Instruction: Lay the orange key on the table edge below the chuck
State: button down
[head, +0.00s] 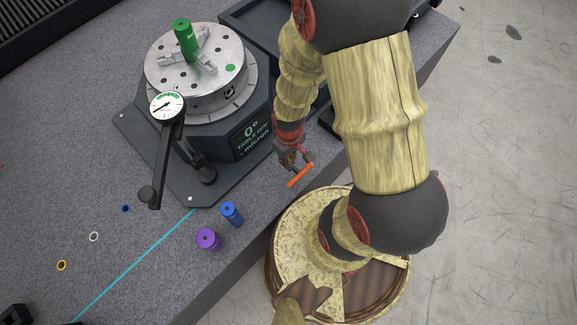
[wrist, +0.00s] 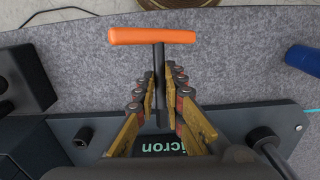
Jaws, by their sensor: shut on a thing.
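The orange key (wrist: 152,36) has an orange crossbar handle and a dark shaft. My gripper (wrist: 161,78) is shut on the dark shaft in the wrist view, with the handle sticking out past the fingertips. In the head view the orange key (head: 300,175) is in my gripper (head: 291,157), near the front edge of the granite table (head: 240,248). I cannot tell whether the key touches the table. The chuck (head: 196,62) is a round metal plate with jaws on a dark base, left of and behind my gripper. A green cylinder (head: 184,38) stands in its jaws.
A dial gauge (head: 167,105) on a dark arm stands in front of the chuck. Blue (head: 231,214) and purple (head: 207,239) cylinders stand near the table's front edge. Several small rings lie at the left. A dark tray (head: 250,20) is behind the chuck.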

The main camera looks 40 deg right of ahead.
jog(key=shift+f+b, duration=0.75)
jog(key=shift+f, duration=0.25)
jog(key=c, duration=1.8)
grip_release()
notch_tip(320, 180, up, 12)
